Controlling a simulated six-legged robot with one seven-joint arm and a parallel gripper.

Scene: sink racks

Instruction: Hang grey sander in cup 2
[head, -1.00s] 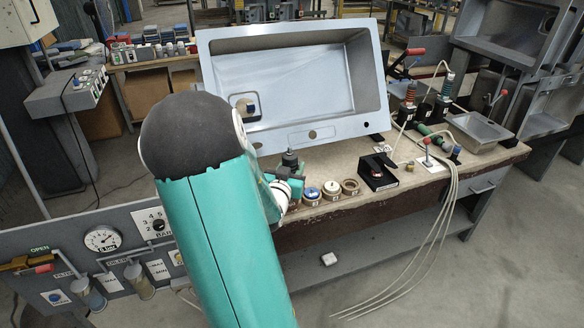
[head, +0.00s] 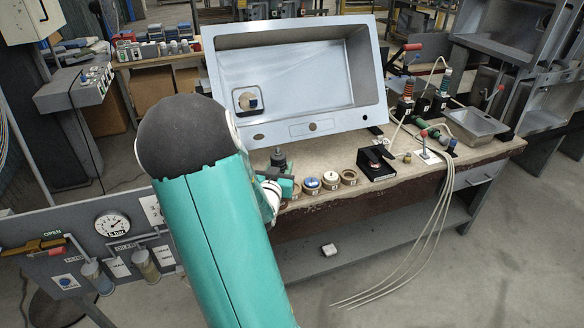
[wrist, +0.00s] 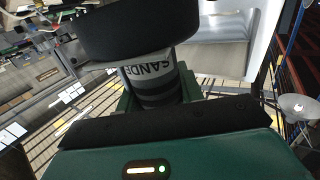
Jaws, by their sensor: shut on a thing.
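The grey sander (wrist: 152,72) fills the top middle of the wrist view, with a wide black head, a grey body lettered "SANDE" and dark bands. My gripper (wrist: 158,92) is shut on its body, with green fingers on both sides. In the head view the sander (head: 278,158) stands up small and dark above my gripper (head: 281,182), in front of the sink and left of the round pots. My arm hides part of the gripper. Black tool holders (head: 424,110) stand at the back right of the bench; I cannot read which is cup 2.
A tilted steel sink (head: 320,126) stands on the bench (head: 410,180). Several round pots (head: 330,181) and a black box (head: 377,168) line the front edge. A green tool (head: 431,133), hoses (head: 440,215) and a metal tray (head: 474,128) are at the right.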

